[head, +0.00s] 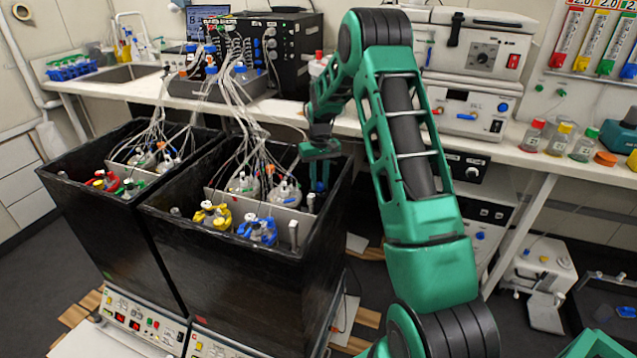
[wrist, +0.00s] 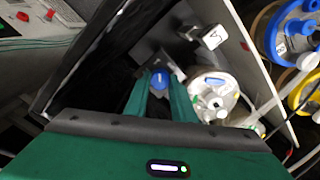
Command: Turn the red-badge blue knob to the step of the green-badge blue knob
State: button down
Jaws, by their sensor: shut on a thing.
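My gripper (head: 319,183) reaches down into the right black box, near its back right corner. In the wrist view its two green fingers (wrist: 163,97) are shut on a blue knob (wrist: 160,79), which shows between the fingertips. I cannot make out a pointer, step marks or a red badge on this knob; the fingers hide part of its surroundings. In the head view a bit of blue shows at the fingertips. I cannot tell which other knob in view, if any, carries the green badge.
The right black box (head: 245,290) holds glass vessels, one (wrist: 213,95) close beside my fingers. Yellow (head: 212,216) and blue (head: 258,231) vessel tops are at its front. A grey post (wrist: 205,38) stands nearby. Many tubes hang over both boxes. The bench (head: 560,163) runs behind.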

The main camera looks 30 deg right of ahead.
aim_at(319, 184)
jog(key=shift+w+a+r+n, duration=0.1)
jog(key=shift+w+r+n, duration=0.1)
jog(key=shift+n, duration=0.5)
jog(key=c, duration=1.5)
grip_release()
jog(key=shift+c, duration=0.2)
jog(key=shift+o, duration=0.3)
jog(key=shift+f, duration=0.1)
jog(key=shift+s, duration=0.1)
notch_tip(319, 184, up, 11)
jog(key=shift+f, duration=0.15)
